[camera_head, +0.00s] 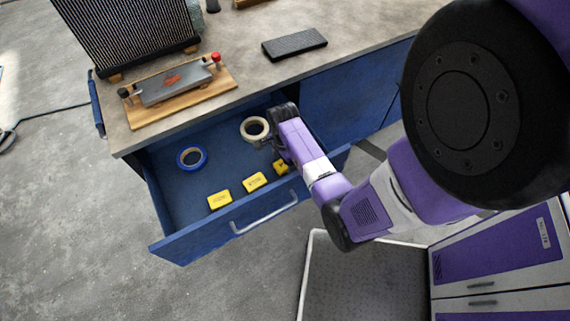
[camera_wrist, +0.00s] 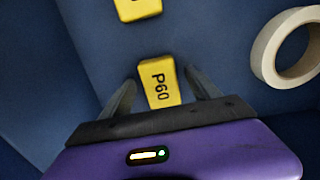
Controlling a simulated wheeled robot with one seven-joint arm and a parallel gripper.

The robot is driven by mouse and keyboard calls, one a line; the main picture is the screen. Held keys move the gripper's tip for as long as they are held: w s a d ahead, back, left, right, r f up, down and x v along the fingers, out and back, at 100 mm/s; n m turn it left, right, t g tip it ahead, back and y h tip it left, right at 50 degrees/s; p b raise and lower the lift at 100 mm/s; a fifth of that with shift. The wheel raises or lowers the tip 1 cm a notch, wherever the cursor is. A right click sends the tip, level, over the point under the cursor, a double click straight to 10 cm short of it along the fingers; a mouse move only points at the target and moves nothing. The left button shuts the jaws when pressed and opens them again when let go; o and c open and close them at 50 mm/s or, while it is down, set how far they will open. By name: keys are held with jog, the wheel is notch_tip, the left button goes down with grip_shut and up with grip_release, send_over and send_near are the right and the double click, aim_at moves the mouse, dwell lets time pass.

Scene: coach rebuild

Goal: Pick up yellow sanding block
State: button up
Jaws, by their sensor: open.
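Three yellow sanding blocks lie in the open blue drawer in the head view: a left one (camera_head: 219,200), a middle one (camera_head: 255,182) and a right one (camera_head: 281,166), partly hidden by my gripper. My gripper (camera_head: 277,152) reaches down into the drawer over the right block. In the wrist view, a yellow block marked P60 (camera_wrist: 159,82) lies between the two fingers of my open gripper (camera_wrist: 160,80), with a gap on each side. A second yellow block (camera_wrist: 137,9) is cut off at the top edge.
The drawer (camera_head: 176,222) also holds a blue tape roll (camera_head: 191,158) and a cream tape roll (camera_head: 254,129), which shows right of the P60 block in the wrist view (camera_wrist: 264,52). The drawer's front wall and handle (camera_head: 264,214) stand near my arm. The worktop (camera_head: 240,55) overhangs behind.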

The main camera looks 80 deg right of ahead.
jog(key=c, duration=1.5)
notch_tip(320, 180, up, 20)
jog(key=shift+r+p, duration=0.1)
jog(key=shift+p, duration=0.95)
